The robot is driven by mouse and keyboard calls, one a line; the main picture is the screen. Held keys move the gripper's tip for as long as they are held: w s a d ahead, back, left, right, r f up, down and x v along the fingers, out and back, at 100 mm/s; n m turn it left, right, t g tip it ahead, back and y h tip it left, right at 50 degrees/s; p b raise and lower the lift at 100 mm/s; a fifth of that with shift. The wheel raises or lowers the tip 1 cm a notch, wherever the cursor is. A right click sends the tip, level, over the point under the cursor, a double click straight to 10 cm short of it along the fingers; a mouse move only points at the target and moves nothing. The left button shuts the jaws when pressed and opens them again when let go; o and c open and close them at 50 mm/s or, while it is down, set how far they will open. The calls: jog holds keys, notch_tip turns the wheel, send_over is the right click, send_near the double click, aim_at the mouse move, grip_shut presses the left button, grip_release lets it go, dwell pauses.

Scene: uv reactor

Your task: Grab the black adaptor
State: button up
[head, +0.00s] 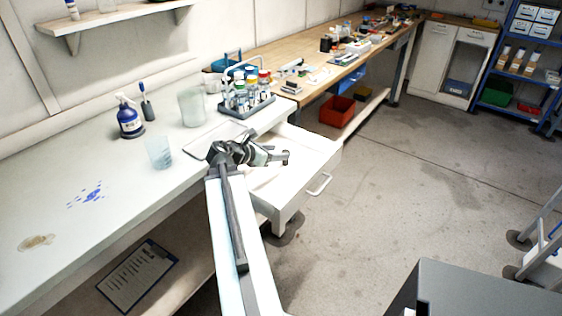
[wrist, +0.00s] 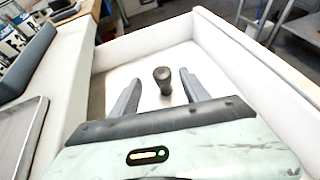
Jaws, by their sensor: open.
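The black adaptor (wrist: 163,79) is a small dark rounded piece in the wrist view. It stands on the white floor of the open drawer (wrist: 228,45). My gripper (wrist: 160,77) is open, with one finger on each side of the adaptor in the picture. Gaps show between the adaptor and both fingers, and I cannot tell how far beyond the fingertips it is. In the head view my gripper (head: 284,157) is over the pulled-out drawer (head: 322,153). I cannot make out the adaptor there.
The drawer's walls surround the gripper's space. A bottle rack (head: 247,108), a clear beaker (head: 159,153) and a blue spray bottle (head: 130,118) stand on the white bench (head: 60,180). A metal tray (wrist: 20,135) lies left of the gripper. Floor right of the drawer is clear.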

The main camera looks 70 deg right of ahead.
jog(key=b+x, duration=0.3)
jog(key=x, duration=0.5)
jog(key=shift+s+b, duration=0.1)
jog(key=shift+b, duration=0.2)
jog(key=shift+a+r, duration=0.1)
grip_shut()
